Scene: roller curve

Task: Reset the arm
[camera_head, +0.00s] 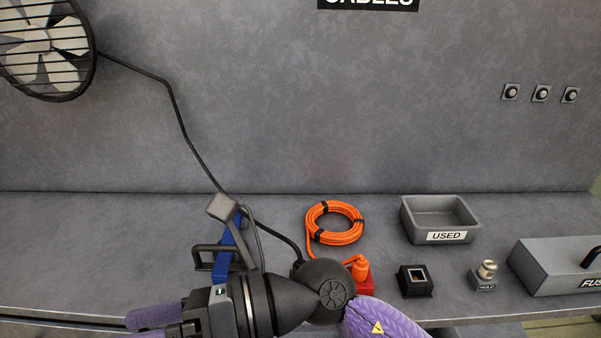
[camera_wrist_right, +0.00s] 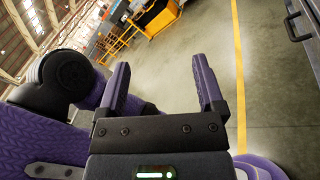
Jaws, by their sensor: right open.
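My right arm comes in at the bottom of the head view, from a purple link right of centre, through a black joint and across to the left. My right gripper (camera_head: 150,322) is at the lower left, near the bench's front edge, pointing left. Its purple fingers are partly cut off by the frame's bottom. In the right wrist view the right gripper (camera_wrist_right: 159,72) is open, with nothing between its two fingers and the floor behind them. My left gripper is not in view.
The bench (camera_head: 90,250) holds an orange cable coil (camera_head: 334,223), a red socket (camera_head: 365,284), a black socket block (camera_head: 415,281), a knob marked HOLD (camera_head: 487,275), a USED tray (camera_head: 443,219) and a FUSE box (camera_head: 555,264). A fan (camera_head: 45,45) hangs upper left. The bench's left is clear.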

